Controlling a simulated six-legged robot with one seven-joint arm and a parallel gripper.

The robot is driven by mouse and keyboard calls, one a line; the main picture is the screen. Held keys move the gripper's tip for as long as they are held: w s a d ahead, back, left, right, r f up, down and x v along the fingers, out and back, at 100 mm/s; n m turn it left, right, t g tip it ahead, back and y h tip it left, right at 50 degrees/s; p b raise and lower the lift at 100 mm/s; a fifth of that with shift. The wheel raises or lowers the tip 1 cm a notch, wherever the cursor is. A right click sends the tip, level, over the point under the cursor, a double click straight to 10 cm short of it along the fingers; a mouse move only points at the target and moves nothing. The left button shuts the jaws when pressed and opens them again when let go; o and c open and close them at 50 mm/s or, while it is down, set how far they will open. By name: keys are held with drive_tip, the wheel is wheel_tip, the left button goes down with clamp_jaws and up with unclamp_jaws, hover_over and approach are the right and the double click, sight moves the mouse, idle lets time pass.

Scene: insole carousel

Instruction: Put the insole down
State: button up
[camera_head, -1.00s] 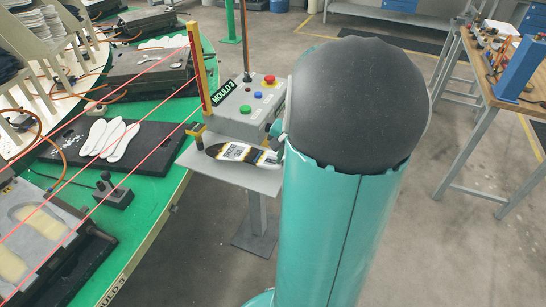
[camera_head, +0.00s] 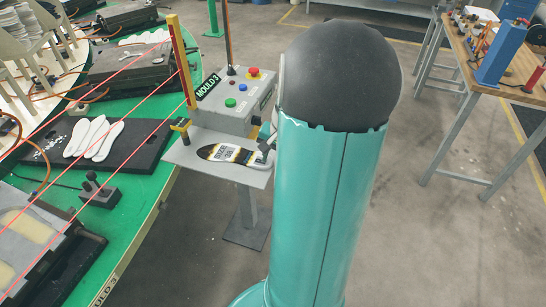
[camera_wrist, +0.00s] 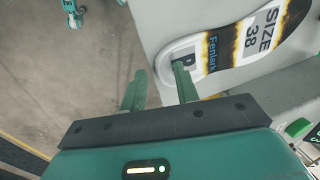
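The insole (camera_head: 232,154) is black, white and yellow with printed lettering. It lies flat on the small grey shelf (camera_head: 190,155) in front of the MOULD 3 control box. My gripper (camera_head: 266,147) is at its right end, partly hidden by my arm. In the wrist view, the insole (camera_wrist: 232,47) shows "SIZE 38" and a white-rimmed heel. My gripper (camera_wrist: 161,70) has its two green fingers apart there. The right finger overlaps the heel in the picture; the left finger is beside its edge. Whether the right finger touches the insole cannot be told.
The control box (camera_head: 232,100) with coloured buttons stands behind the shelf. A yellow post (camera_head: 181,62) and red beams border the green carousel (camera_head: 150,180) at left. White insoles (camera_head: 95,138) lie there on a black mat. A wooden workbench (camera_head: 470,50) stands at right.

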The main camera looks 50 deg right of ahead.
drive_tip(key=a+v, duration=0.1)
drive_tip(key=v, duration=1.1)
drive_tip(key=w+a+r+n+h, duration=0.1)
drive_tip(key=w+a+r+n, duration=0.15)
drive_tip(key=a, duration=0.55)
drive_tip(key=w+a+r+n, duration=0.15)
drive_tip(key=a+n, duration=0.25)
drive_tip(key=a, duration=0.4)
drive_tip(key=s+a+n+t, duration=0.1)
drive_tip(key=s+a+n, duration=0.1)
drive_tip(key=a, duration=0.3)
drive_tip(key=s+a+r+n+t, duration=0.1)
drive_tip(key=s+a+n, duration=0.1)
drive_tip(key=a, duration=0.4)
drive_tip(key=s+a+n+t, duration=0.1)
drive_tip(key=a+n, duration=0.3)
drive_tip(key=a, duration=0.1)
drive_tip(key=shift+s+a+r, duration=0.2)
drive_tip(key=shift+s, duration=0.2)
